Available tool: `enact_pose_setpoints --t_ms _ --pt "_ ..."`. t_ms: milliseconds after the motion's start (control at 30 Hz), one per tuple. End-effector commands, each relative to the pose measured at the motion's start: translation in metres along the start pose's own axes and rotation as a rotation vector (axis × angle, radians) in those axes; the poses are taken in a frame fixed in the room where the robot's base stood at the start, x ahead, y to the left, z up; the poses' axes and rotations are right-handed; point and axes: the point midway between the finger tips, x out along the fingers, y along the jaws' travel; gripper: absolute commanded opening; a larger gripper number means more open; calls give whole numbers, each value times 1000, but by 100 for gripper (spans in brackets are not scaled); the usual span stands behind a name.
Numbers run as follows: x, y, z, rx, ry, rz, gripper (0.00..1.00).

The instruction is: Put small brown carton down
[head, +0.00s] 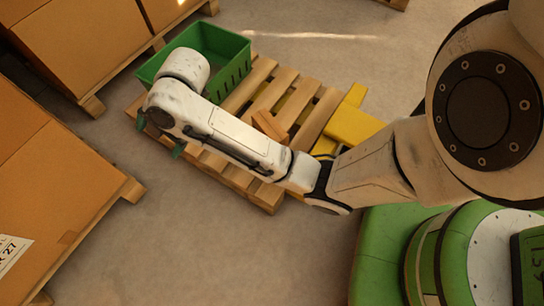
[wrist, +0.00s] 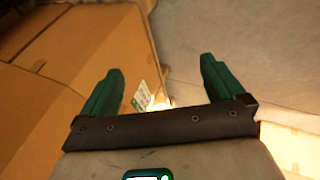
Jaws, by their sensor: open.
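A small brown carton (head: 268,127) appears to lie on the wooden pallet (head: 262,193), just beyond the middle of my forearm, partly hidden by it. My gripper (head: 159,137) is at the pallet's left side, below the green crate and apart from the carton. Its two dark green fingers are spread. In the wrist view my gripper (wrist: 160,78) is open with nothing between the fingers, and the small carton does not show there.
A green crate (head: 233,80) stands on the pallet's far end. A yellow object (head: 350,121) lies at its right. Large cartons on pallets stand at upper left (head: 85,42) and lower left (head: 60,190). Bare floor (head: 215,255) lies in front.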

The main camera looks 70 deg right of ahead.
Motion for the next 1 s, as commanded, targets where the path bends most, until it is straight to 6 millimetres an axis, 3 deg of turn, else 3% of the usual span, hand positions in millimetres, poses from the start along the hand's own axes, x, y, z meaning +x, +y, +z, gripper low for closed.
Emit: enact_pose_setpoints --t_ms 33,133,367,567,700,800,1000 --pt "4 -12 -14 86 19 -9 96" --pt "8 -35 -25 271 27 -29 96" --pt "15 -110 -29 691 -35 -109 96" --pt "8 -188 -3 1022 -194 -159 96" --pt "-9 -234 28 1207 -339 -149 96" --pt "-21 -256 48 1299 -427 -124 96" --pt "-37 -273 71 1385 -515 -79 96"
